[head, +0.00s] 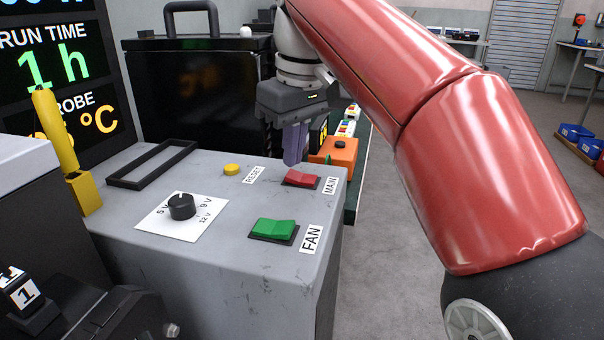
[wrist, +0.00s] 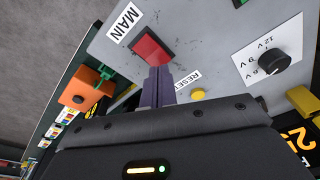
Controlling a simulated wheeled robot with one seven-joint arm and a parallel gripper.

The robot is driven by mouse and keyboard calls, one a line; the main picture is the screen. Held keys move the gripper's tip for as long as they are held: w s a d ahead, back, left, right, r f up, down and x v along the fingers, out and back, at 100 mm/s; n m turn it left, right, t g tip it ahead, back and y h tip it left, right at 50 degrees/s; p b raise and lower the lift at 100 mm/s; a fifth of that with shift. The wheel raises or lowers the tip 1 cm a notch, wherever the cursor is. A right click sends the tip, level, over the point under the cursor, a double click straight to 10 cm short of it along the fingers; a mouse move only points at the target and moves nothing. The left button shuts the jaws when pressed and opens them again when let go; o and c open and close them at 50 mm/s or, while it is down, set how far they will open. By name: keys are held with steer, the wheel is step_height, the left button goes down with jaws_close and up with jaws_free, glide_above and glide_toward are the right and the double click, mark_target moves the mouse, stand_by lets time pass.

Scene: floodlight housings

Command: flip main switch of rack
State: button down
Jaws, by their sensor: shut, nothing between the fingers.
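The red main switch (head: 301,179) is a rocker on the grey top of the rack (head: 215,270), beside a MAIN label (head: 330,185). In the wrist view the red switch (wrist: 152,47) lies just beyond my fingertips. My gripper (head: 293,160) is shut and empty, pointing down with its purple fingers just above or at the far edge of the switch. The gripper also shows in the wrist view (wrist: 158,72). I cannot tell whether the fingertips touch the switch.
A green FAN rocker (head: 273,228), a yellow RESET button (head: 231,169) and a black voltage knob (head: 181,206) share the panel. An orange box (head: 340,152) stands just behind the rack. A yellow probe (head: 58,130) stands at the left. Open floor lies to the right.

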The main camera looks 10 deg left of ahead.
mark_target(294, 174)
steer(key=shift+f+b, duration=0.65)
steer(key=shift+f, duration=0.25)
stand_by(0.8)
steer(key=shift+r, duration=0.1)
step_height(294, 174, up, 5)
steer(key=p, duration=0.5)
steer(key=shift+r, duration=0.95)
